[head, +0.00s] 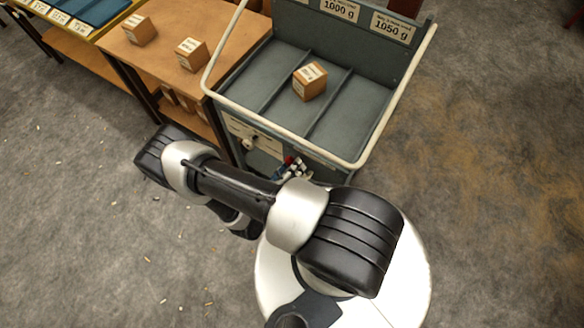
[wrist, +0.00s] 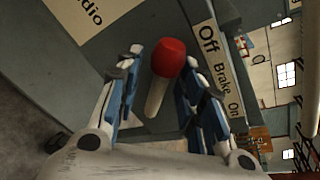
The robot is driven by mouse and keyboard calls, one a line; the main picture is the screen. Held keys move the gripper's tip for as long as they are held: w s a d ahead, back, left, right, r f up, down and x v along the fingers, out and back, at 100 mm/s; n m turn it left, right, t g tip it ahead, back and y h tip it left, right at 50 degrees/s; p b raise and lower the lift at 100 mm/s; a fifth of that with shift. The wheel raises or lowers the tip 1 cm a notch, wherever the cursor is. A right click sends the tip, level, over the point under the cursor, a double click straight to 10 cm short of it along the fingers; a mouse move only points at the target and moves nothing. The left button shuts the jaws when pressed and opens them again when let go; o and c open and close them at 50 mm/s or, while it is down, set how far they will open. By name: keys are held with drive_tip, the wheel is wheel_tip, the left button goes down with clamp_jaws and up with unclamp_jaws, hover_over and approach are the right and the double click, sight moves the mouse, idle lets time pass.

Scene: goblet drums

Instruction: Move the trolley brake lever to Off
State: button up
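The brake lever has a red knob (wrist: 168,58) on a pale shaft (wrist: 155,97). In the wrist view it stands between the two blue-padded fingers of my gripper (wrist: 163,72). The fingers are apart, one on each side; the right one is very close to the knob, and I cannot tell whether it touches. The label plate (wrist: 222,70) reads Off, Brake, On; the knob appears beside the Off end. In the head view my gripper (head: 291,170) is at the front of the grey trolley (head: 345,130), partly hidden by my arm, with a bit of red showing there.
A wooden block (head: 310,81) lies in the trolley's divided top tray, inside a pale rail (head: 285,128). A wooden table (head: 165,75) with two blocks stands to the left of the trolley. The grey floor (head: 490,190) on the right is clear.

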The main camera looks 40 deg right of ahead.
drive_tip(key=shift+o, duration=0.9)
drive_tip(key=v, duration=1.2)
